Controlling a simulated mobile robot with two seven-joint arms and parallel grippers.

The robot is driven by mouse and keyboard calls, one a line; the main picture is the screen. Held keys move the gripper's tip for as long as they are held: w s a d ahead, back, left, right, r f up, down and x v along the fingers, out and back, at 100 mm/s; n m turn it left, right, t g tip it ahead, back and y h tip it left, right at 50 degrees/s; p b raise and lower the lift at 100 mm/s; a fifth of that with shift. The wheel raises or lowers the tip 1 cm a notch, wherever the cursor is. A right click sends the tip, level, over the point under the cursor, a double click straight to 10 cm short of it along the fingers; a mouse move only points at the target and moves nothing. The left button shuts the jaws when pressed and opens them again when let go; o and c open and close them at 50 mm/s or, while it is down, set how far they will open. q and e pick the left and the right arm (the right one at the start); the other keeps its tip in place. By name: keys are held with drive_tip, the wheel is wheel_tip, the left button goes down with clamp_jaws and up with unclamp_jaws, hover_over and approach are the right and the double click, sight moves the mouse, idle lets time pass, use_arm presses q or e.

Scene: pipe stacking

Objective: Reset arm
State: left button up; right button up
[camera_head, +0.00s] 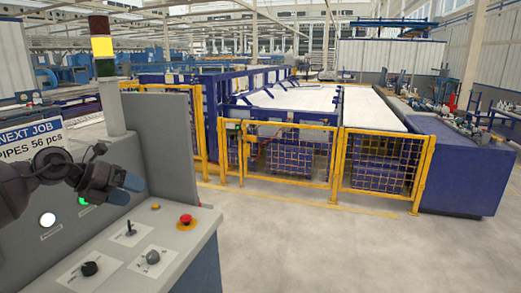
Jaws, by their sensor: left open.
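My left gripper (127,189) is open and empty, in front of the upright panel of a grey control console (174,262) at the left. Its bluish fingertips point right, above the sloped part of the console. My left arm comes in from the left edge, raised and bent. A green button (84,201) is partly hidden behind the gripper, and a lit white button (48,219) sits below the arm. My right gripper is out of view.
The console has a red button (185,221), a joystick (130,229) and black knobs (89,268). A signal tower (103,47) glows yellow. A screen (32,139) reads "NEXT JOB PIPES 56 pcs". Yellow fencing (383,161) fronts the blue machine; open floor (330,245) lies right.

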use_arm(q)
drive_tip(key=d+f+n+t+h+b, duration=0.2)
drive_tip(key=d+f+n+t+h, duration=0.1)
drive_tip(key=d+n+t+h, duration=0.4)
wheel_tip(320, 180, down, 13)
drive_tip(key=s+n+t+y+b, duration=0.2)
drive_tip(key=s+n+t+y, duration=0.15)
drive_tip(key=n+y, duration=0.7)
drive_tip(key=s+f+n+g+y+b, duration=0.2)
drive_tip(key=s+f+n, duration=0.7)
drive_tip(key=s+f, duration=0.5)
drive_tip(key=s+a+f+n+g+y+b, duration=0.1)
drive_tip(key=s+f+n+g+y+b, duration=0.2)
drive_tip(key=s+f+n, duration=0.6)
drive_tip(key=s+f, duration=0.4)
drive_tip(key=f, duration=0.6)
drive_tip(key=shift+s+a+f+g+b, duration=0.15)
drive_tip(key=shift+s+f+g+b, duration=0.05)
drive_tip(key=shift+s+g+b, duration=0.15)
